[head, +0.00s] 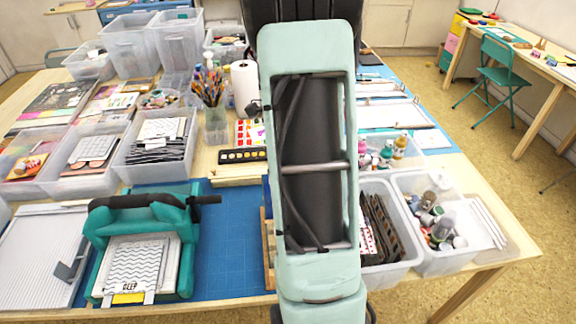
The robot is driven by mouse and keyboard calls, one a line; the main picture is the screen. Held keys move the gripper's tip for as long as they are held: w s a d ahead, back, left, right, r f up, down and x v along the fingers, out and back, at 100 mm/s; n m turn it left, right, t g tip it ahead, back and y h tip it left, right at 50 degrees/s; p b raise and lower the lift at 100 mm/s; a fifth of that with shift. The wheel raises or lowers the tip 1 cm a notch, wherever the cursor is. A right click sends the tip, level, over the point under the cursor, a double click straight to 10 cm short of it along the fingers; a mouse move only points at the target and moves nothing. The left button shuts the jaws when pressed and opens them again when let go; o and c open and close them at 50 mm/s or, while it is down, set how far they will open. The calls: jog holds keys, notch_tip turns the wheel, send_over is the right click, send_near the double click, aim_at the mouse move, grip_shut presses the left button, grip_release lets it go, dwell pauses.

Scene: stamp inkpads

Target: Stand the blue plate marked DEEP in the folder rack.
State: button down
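My arm fills the middle of the head view, and its end with my gripper does not show. I cannot pick out the folder rack with certainty either. A narrow strip of a wooden item (268,252) shows along the left edge of my arm, on the blue cutting mat (225,245). The rest of that item is hidden behind the arm, so I cannot tell what it is.
A teal die-cutting press (188,240) with a black handle stands left on the table, beside a white paper trimmer (40,250). Clear bins of supplies stand behind and to the right, including one with bottles (432,225). Bare mat lies between press and arm.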

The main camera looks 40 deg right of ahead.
jog(key=shift+f, duration=0.1)
jog(key=c, duration=2.1)
grip_release()
jog(key=r+p, duration=0.2)
jog(key=r, duration=0.1)
jog(key=r+p, duration=0.2)
jog(key=shift+w+d, duration=0.15)
jog(key=shift+w, duration=0.1)
jog(key=r, duration=0.4)
jog(key=w+r, duration=0.1)
jog(key=r, duration=0.3)
jog(key=d+r, duration=0.1)
jog(key=r, duration=0.3)
jog(key=shift+w, duration=0.25)
jog(key=shift+s+f, duration=0.1)
